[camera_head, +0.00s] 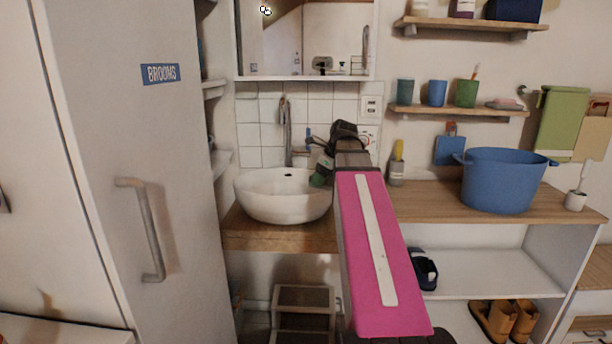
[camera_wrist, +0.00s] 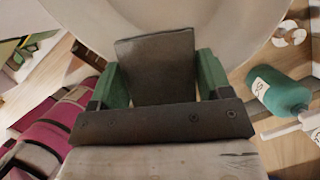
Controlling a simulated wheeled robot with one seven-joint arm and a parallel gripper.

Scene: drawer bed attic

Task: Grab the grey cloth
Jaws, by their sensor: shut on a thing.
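The grey cloth (camera_wrist: 157,62) shows in the wrist view as a flat dark grey rectangle between the two green fingers of my gripper (camera_wrist: 156,82). My gripper is shut on it. The white sink (camera_wrist: 90,18) lies behind the cloth in that view. In the head view my gripper (camera_head: 321,174) is at the right side of the sink (camera_head: 280,200), near its rim. I cannot make out the cloth in the head view. Whether the cloth touches the sink is unclear.
A faucet (camera_head: 287,130) stands behind the sink. A teal bottle (camera_wrist: 283,92) lies close to my gripper's right in the wrist view. A blue tub (camera_head: 500,182) and a yellow-topped bottle (camera_head: 397,165) stand on the counter (camera_head: 430,208). A tall cabinet (camera_head: 120,200) stands left.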

